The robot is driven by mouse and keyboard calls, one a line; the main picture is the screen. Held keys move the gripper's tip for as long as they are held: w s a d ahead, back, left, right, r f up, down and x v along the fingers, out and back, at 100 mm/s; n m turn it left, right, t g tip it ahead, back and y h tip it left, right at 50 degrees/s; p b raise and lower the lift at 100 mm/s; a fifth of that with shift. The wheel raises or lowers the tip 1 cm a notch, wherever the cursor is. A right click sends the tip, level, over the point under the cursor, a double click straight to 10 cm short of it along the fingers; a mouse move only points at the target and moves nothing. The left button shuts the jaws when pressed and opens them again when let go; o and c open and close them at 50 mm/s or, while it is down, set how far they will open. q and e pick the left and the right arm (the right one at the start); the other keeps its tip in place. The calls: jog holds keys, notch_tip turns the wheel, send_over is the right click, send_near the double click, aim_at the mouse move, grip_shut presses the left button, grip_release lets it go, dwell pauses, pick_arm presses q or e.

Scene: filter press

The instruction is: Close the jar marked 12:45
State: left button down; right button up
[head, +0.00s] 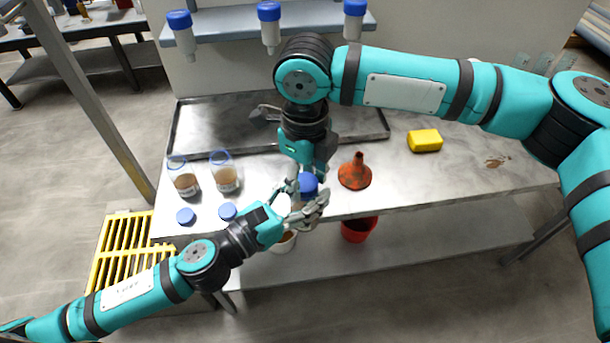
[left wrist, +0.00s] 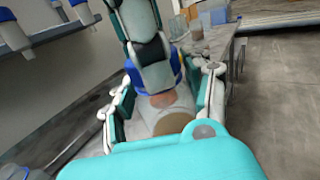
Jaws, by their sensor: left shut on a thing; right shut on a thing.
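A jar with brownish contents is at the front edge of the steel table, mostly hidden by my grippers in the head view. Its clear body (left wrist: 172,108) shows in the left wrist view between my left fingers. My left gripper (head: 306,203) is shut around the jar's body from the front. A blue lid (head: 308,184) is at the jar's top. My right gripper (head: 311,170) points down from above and is shut on this lid. I cannot tell whether the lid is fully seated. No time marking is readable.
Two open jars with brown contents (head: 186,182) (head: 224,176) stand left, with two blue lids (head: 185,216) (head: 227,211) nearby. An orange funnel (head: 356,174) stands close right of my grippers. A tray (head: 225,125) lies behind; a yellow sponge (head: 425,140) lies right.

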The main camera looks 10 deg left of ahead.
jog(key=shift+m, duration=1.6)
jog(key=o, duration=1.3)
jog(key=shift+r, duration=2.3)
jog(key=shift+c, duration=0.2)
